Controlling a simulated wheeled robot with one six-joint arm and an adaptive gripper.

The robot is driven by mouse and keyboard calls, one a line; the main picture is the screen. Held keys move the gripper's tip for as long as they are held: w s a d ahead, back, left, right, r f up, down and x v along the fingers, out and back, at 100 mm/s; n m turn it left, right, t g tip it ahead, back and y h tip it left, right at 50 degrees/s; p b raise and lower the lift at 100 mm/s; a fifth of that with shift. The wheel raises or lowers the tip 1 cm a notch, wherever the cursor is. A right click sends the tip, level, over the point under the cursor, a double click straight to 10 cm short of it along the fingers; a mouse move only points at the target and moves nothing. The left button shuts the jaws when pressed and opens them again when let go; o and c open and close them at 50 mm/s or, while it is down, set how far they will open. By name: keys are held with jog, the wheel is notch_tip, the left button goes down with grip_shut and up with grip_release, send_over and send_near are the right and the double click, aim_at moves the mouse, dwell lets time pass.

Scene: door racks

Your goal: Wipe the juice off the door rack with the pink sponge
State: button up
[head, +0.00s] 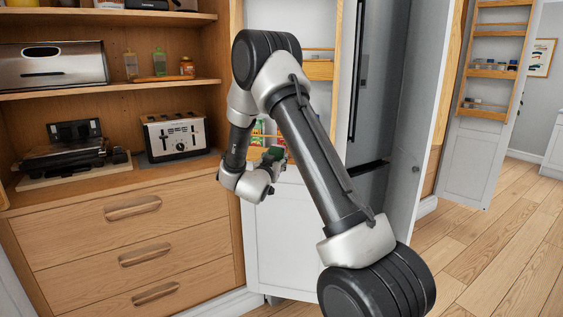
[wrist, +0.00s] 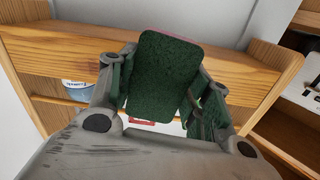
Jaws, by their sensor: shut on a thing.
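The sponge (wrist: 160,78) shows in the wrist view as a dark green pad with a thin pink edge at its top. My gripper (wrist: 165,90) is shut on it, with a finger on each side. The wooden door rack (wrist: 62,60) runs across the wrist view behind and around the sponge. I cannot tell if the sponge touches it. In the head view, my gripper (head: 268,160) is at the rack on the open white door, partly hidden by my arm. The rack's upper shelf (head: 318,70) shows beyond the arm. I cannot make out any juice.
A blue and white tub (wrist: 77,90) stands in the rack, left of my gripper. A toaster (head: 175,136) and a black appliance (head: 72,152) stand on the cabinet at left. Another door rack (head: 491,73) with several items is at right. Bare floor (head: 475,245) lies at lower right.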

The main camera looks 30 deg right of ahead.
jog(key=v, duration=0.6)
dwell(0.5)
jog(key=v, duration=0.3)
dwell(0.4)
dwell(0.4)
jog(key=shift+y, duration=0.3)
jog(key=shift+x, duration=3.55)
jog(key=shift+w+d+r, duration=0.15)
jog(key=shift+w+d, duration=0.35)
jog(key=shift+d, duration=0.4)
